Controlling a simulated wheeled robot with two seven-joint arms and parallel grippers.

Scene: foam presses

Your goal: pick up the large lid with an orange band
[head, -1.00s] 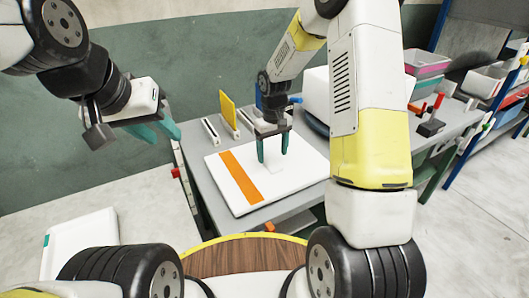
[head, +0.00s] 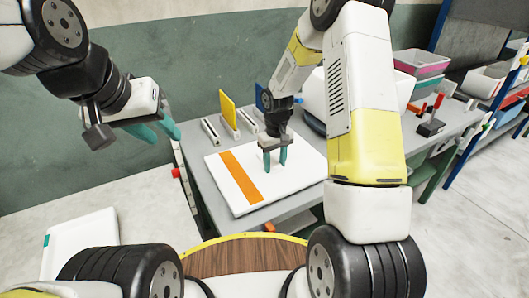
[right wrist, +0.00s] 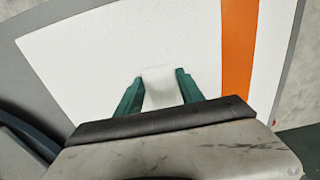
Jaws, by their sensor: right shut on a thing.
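The large white lid (head: 300,165) with an orange band (head: 241,176) lies flat on the grey table. The right wrist view shows the white lid (right wrist: 90,60) and its orange band (right wrist: 239,50) close up. My right gripper (head: 275,164) points down at the lid's middle. Its teal fingers are shut on the small white handle (right wrist: 160,88) of the lid, one on each side. My left gripper (head: 156,133) is open and empty, in the air left of the table.
Low rails (head: 210,131) and a yellow upright plate (head: 228,108) stand behind the lid. A white machine (head: 313,95) stands at the back. A white panel with a teal mark (head: 85,240) lies at lower left. Bins (head: 420,62) are at the right.

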